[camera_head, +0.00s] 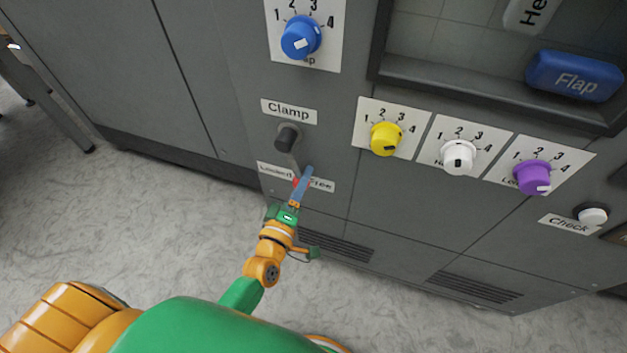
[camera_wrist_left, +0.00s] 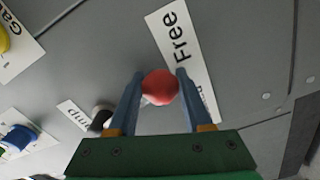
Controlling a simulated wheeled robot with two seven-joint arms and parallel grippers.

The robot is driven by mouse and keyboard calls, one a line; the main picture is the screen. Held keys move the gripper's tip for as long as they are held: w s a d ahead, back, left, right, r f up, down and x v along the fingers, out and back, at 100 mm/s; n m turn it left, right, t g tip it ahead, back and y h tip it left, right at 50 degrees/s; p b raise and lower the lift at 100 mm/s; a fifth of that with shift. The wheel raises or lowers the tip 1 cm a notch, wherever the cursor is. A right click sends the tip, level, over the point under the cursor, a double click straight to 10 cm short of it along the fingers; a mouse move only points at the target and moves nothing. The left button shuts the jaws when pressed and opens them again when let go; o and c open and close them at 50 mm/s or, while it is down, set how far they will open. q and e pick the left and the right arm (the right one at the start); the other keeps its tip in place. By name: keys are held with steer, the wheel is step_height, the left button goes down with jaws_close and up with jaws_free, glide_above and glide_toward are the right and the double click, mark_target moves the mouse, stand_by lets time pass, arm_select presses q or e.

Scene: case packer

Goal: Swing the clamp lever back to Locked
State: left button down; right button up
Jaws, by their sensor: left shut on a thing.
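The clamp lever hangs from a dark round pivot (camera_head: 288,137) below the Clamp label (camera_head: 289,111) on the grey cabinet front. Its red ball knob (camera_wrist_left: 160,87) sits between the two blue fingers of my left gripper (camera_head: 303,185), which is shut on it. In the head view the fingers mostly hide the knob. The lever points down, with the Locked label (camera_head: 274,171) on the left and the Free label (camera_head: 321,185) on the right. In the left wrist view the Free label (camera_wrist_left: 180,45) lies just beyond the knob. My right gripper is not in view.
A blue dial (camera_head: 301,38) is above the clamp. Yellow (camera_head: 386,139), white (camera_head: 458,157) and purple (camera_head: 532,178) dials are to the right, with a white Check button (camera_head: 592,215) beyond. The cabinet front left of the clamp is bare.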

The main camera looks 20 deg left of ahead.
arm_select(q)
steer(key=a+m, duration=0.2)
steer(key=a, duration=0.1)
steer(key=a+m+p, duration=0.1)
steer(key=a+m, duration=0.2)
steer(key=shift+w+r+m, duration=0.2)
steer(key=shift+m, duration=0.1)
steer(key=shift+w+a+r+m+p, duration=0.1)
steer(key=shift+a+r+m+p, duration=0.25)
steer(key=shift+a+m, duration=0.35)
steer(key=shift+s+a+r+m+p, duration=0.1)
steer(key=shift+a+r+m+p, duration=0.25)
steer(key=shift+a+m, duration=0.35)
steer(key=shift+w+a+r+m+p, duration=0.1)
steer(key=shift+a+r+m+p, duration=0.1)
steer(key=shift+a+m+p, duration=0.4)
steer(key=shift+a, duration=0.1)
steer(key=shift+c, duration=1.5)
jaws_free()
steer(key=shift+f, duration=0.1)
glide_toward(267, 155)
steer(key=shift+s, duration=0.2)
